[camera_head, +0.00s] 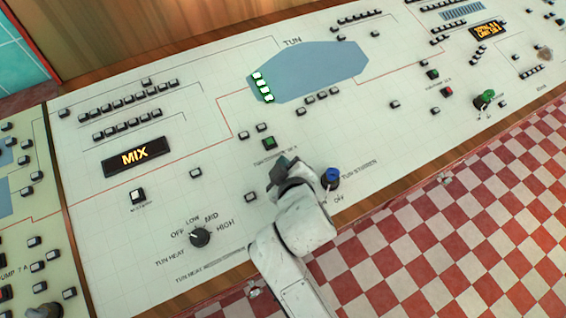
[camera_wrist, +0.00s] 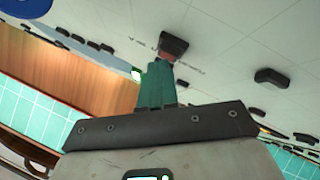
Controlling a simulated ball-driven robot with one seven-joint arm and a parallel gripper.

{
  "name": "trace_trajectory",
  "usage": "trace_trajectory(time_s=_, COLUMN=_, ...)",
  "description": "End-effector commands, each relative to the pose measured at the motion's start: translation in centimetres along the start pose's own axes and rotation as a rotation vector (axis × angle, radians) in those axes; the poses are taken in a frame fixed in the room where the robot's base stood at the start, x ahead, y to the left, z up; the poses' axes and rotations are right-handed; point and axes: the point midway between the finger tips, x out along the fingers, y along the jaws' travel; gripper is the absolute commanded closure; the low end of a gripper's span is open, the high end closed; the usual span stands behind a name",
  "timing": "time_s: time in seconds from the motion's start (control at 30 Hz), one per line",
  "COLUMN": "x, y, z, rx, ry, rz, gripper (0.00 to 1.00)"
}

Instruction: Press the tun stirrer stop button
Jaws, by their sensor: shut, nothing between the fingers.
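The stop button (camera_wrist: 173,45) shows in the wrist view as a dark housing with a red part on its lower side, just beyond my fingertips. In the head view it is hidden behind my gripper (camera_head: 279,172). My gripper is shut and empty, its teal fingers (camera_wrist: 158,74) together and pointing at the button. The tips look very close to the red part; I cannot tell whether they touch.
A blue knob (camera_head: 333,174) stands right of my gripper, and a dark heat knob (camera_head: 200,237) lies lower left. A small dark button (camera_head: 250,197) is left of my wrist. The blue tun shape (camera_head: 315,72) and MIX display (camera_head: 136,157) are farther off. Checkered floor (camera_head: 420,240) lies right.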

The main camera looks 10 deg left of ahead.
Motion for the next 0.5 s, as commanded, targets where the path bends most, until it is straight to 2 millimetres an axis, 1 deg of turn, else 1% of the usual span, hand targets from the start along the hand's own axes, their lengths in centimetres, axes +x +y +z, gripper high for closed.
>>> trace_trajectory(time_s=0.03, x=-0.34, y=0.28, z=-0.29, rx=0.0, ry=0.0, rz=0.0, gripper=1.0)
trace_trajectory(time_s=0.2, x=-0.82, y=0.62, z=-0.62, rx=0.0, ry=0.0, rz=0.0, gripper=1.0)
trace_trajectory(time_s=0.5, x=-0.79, y=0.58, z=-0.57, rx=0.0, ry=0.001, rz=0.0, gripper=1.0)
